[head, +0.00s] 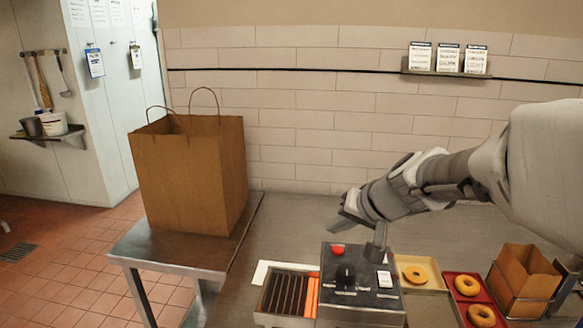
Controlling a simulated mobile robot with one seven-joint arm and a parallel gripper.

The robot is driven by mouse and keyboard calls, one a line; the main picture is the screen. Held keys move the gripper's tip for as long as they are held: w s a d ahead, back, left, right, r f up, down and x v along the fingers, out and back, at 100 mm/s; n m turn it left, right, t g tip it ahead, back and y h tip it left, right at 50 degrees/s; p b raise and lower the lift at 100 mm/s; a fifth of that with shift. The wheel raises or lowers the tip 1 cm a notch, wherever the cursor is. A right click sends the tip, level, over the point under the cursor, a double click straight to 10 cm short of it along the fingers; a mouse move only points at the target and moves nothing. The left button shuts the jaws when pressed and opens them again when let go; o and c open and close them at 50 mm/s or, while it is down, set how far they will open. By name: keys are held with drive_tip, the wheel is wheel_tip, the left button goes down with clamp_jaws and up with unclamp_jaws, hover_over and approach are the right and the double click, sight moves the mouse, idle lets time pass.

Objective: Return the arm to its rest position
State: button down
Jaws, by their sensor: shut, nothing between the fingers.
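My arm reaches in from the right edge of the head view. My gripper (348,222) is above the counter, just behind and above the dark control box. It is shut with nothing between its fingers. A grey lever or post (377,250) stands at the back right of the control box (352,285), close under my wrist. I cannot tell whether my gripper touches it.
A slotted grill (284,292) with orange glowing bars is left of the box. Bagels lie on a tan tray (437,268) and red trays (458,280). A paper bag (190,175) stands on the left table (150,248). The back counter (290,220) is clear.

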drive_tip(key=s+d+n+g+h, duration=0.2)
drive_tip(key=s+h, duration=0.2)
drive_tip(key=s, duration=1.8)
drive_tip(key=shift+s+d+n, duration=0.2)
drive_tip(key=shift+n, duration=0.1)
drive_tip(key=shift+r, duration=0.1)
